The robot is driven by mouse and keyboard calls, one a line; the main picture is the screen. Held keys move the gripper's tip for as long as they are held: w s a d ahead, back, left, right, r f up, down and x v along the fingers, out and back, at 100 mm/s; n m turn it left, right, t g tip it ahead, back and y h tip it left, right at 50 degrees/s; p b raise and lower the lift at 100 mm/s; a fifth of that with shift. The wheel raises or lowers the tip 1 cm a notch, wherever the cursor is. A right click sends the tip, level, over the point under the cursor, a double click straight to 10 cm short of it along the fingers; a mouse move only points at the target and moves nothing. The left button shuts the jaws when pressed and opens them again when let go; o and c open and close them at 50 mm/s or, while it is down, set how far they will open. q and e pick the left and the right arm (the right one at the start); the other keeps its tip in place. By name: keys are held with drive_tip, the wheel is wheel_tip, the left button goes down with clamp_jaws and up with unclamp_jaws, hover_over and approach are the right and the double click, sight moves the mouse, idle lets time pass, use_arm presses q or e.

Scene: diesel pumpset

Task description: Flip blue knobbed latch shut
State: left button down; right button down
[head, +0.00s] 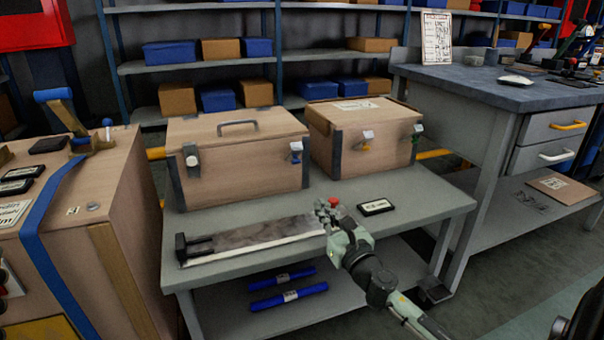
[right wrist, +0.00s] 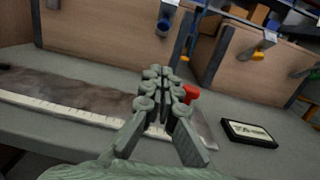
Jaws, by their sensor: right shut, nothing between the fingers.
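The blue knobbed latch (head: 296,152) is on the right front of the left wooden box (head: 240,165). It also shows at the top of the right wrist view (right wrist: 165,21); I cannot tell whether it is open or shut. My right gripper (head: 325,207) is shut and empty above the bench's front part, in front of and apart from the latch. Its fingers (right wrist: 160,85) point towards the boxes in the right wrist view. My left gripper is not in view.
The right wooden box (head: 350,150) carries a yellow latch (head: 366,139). A red object (head: 337,211) is close beside my right gripper. A black-framed card (head: 375,207) and a long ruler-edged plate (head: 250,240) lie on the bench. A blue-strapped crate (head: 125,210) stands left.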

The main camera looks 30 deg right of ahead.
sight(294, 156)
drive_tip(key=x, duration=0.8)
drive_tip(key=shift+w+d, duration=0.1)
drive_tip(key=shift+w, duration=0.25)
drive_tip(key=shift+w+d+r, duration=0.1)
drive_tip(key=shift+w+r, duration=0.55)
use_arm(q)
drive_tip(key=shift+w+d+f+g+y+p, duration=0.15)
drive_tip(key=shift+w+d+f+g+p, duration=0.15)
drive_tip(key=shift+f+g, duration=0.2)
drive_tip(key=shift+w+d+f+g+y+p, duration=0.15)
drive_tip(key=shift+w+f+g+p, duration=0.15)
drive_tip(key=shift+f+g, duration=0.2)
use_arm(e)
drive_tip(key=shift+w+d+r, duration=0.1)
drive_tip(key=shift+w+r, duration=0.75)
drive_tip(key=shift+r, duration=0.05)
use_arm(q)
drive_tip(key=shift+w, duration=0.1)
